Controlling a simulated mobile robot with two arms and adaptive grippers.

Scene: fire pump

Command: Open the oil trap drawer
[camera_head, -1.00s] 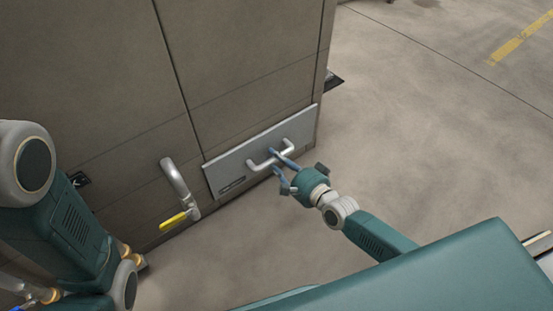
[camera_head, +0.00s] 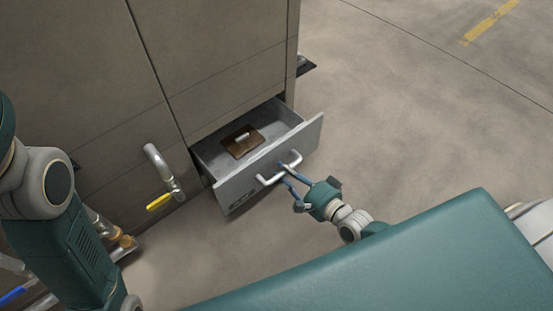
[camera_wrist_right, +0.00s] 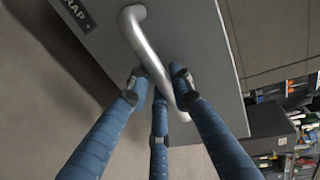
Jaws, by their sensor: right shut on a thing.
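The grey oil trap drawer (camera_head: 237,187) is pulled part of the way out of the cabinet's base in the head view. A brown block with a light handle (camera_head: 242,142) lies inside it. The drawer's silver bar handle (camera_head: 270,180) is on its front, and it also shows in the right wrist view (camera_wrist_right: 147,45). My right gripper (camera_head: 288,172) is shut on this handle, its blue fingers around the bar in the right wrist view (camera_wrist_right: 158,92). Part of the lettering "TRAP" shows on the front there. My left gripper is out of the head view; only my left arm shows.
A pipe with a yellow lever (camera_head: 159,202) stands out from the cabinet (camera_head: 95,75) left of the drawer. The floor (camera_head: 420,130) to the right of the drawer is clear. Shelves with items (camera_wrist_right: 285,120) show at the right wrist view's right.

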